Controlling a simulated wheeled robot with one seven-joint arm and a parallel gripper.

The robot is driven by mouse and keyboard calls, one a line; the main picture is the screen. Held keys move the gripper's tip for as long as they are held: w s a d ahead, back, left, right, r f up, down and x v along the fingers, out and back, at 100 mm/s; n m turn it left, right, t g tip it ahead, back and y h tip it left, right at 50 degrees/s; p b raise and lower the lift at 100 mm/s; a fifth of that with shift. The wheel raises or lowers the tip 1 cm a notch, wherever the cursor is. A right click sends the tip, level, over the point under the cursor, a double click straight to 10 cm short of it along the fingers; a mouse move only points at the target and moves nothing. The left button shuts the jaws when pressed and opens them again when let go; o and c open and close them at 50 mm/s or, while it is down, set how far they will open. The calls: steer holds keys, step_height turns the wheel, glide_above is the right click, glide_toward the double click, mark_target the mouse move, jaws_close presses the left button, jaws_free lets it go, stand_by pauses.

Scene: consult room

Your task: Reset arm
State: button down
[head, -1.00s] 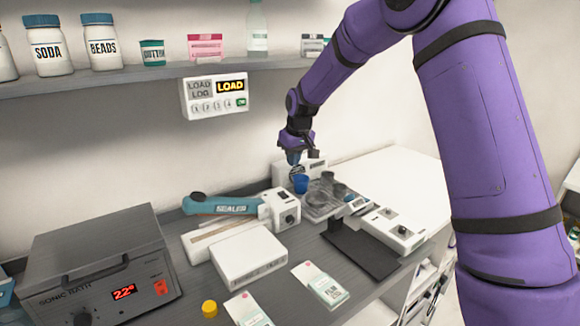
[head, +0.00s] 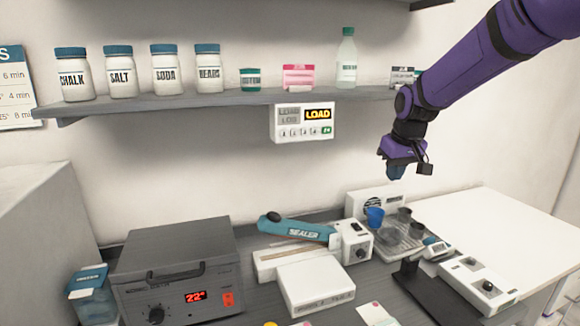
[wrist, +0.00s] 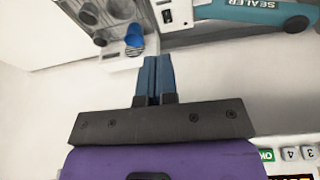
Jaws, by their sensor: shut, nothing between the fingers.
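My gripper (head: 397,173) hangs from my purple arm at the right of the head view, above the bench and in front of the wall. Its blue fingers are together and empty in the wrist view (wrist: 153,75). A blue cup (head: 375,216) stands below it by a clear tray (head: 402,246) with several dark grey cups. The blue cup also shows in the wrist view (wrist: 134,36), beyond the fingertips and apart from them.
A shelf (head: 200,100) with jars and bottles runs along the wall, with a LOAD panel (head: 303,122) beneath it. A teal sealer (head: 300,230), a white box (head: 315,286) and a sonic bath (head: 178,270) crowd the bench. The white surface (head: 500,220) at right is bare.

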steer(key=s+d+r+m+t, duration=0.1)
steer(key=s+r, duration=0.3)
steer(key=s, duration=0.5)
steer(key=s+d+r, duration=0.1)
steer(key=s+r, duration=0.3)
steer(key=s, duration=0.4)
steer(key=s+d+f+m+t, duration=0.1)
steer(key=s+d, duration=0.1)
steer(key=s, duration=1.6)
steer(key=shift+f+m+h, duration=0.3)
steer(key=shift+f+m, duration=0.1)
